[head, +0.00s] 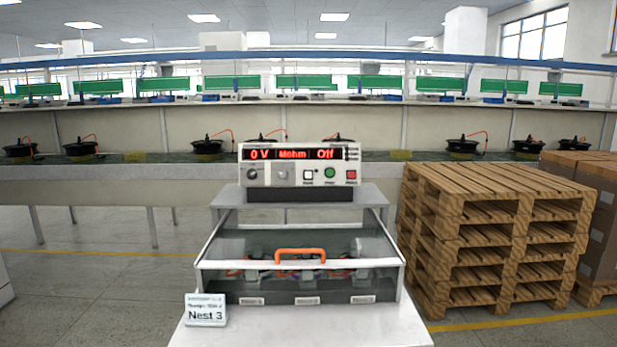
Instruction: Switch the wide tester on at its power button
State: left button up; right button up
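The wide tester (299,165) stands on a grey shelf in the middle of the head view. Its red display reads "0 V", "Mohm" and "Off". Below the display its front has two knobs, a white button (308,175), a green round button (330,173) and a red button (351,175). The small labels under the buttons are too blurred to read, so I cannot tell which one is the power button. Neither of my grippers shows in this view.
Below the tester is a clear-lidded box (215,262) with an orange handle (300,255), on a white table (300,328). A "Nest 3" sign (206,311) stands at its front left. Stacked wooden pallets (490,235) stand close on the right. Floor on the left is open.

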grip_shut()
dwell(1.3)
